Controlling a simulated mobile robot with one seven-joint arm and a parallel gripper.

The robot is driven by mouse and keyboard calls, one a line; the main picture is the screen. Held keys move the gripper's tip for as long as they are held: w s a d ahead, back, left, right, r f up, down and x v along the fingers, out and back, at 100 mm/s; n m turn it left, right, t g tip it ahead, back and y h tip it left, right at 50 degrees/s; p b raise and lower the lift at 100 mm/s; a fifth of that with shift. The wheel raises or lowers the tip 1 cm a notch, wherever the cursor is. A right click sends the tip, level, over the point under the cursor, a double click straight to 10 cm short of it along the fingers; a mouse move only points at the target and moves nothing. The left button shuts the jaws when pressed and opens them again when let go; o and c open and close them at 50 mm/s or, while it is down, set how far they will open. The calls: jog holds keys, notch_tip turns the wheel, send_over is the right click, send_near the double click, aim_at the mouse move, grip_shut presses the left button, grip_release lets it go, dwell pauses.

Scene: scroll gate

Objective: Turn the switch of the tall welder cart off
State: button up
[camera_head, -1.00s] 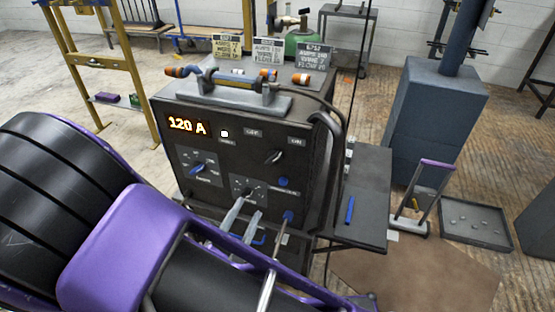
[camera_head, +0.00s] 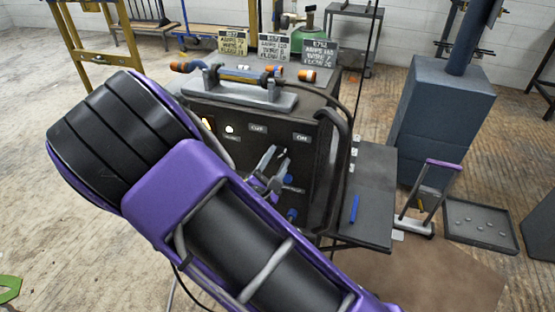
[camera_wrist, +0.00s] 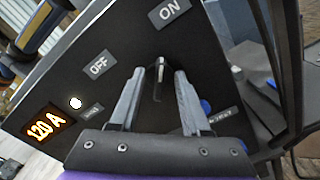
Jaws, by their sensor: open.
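The welder cart (camera_head: 318,165) is a dark box with a front panel, seen in the head view. Its switch (camera_wrist: 158,70) is a small dark lever with a pale tip, between the OFF label (camera_wrist: 99,65) and the ON label (camera_wrist: 169,12); the lever points toward ON. The display (camera_wrist: 47,125) is lit and reads 120 A, and a white lamp (camera_wrist: 75,102) glows beside it. My gripper (camera_head: 277,156) is open in front of the panel. In the wrist view its fingers (camera_wrist: 160,77) stand on either side of the lever; contact cannot be told.
A side shelf (camera_head: 372,205) holds a blue pen (camera_head: 354,208). A blue-grey pillar base (camera_head: 440,115) stands to the right. My arm hides the lower left panel.

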jog(key=shift+w+d, duration=0.1)
jog(key=shift+w, duration=0.15)
grip_shut()
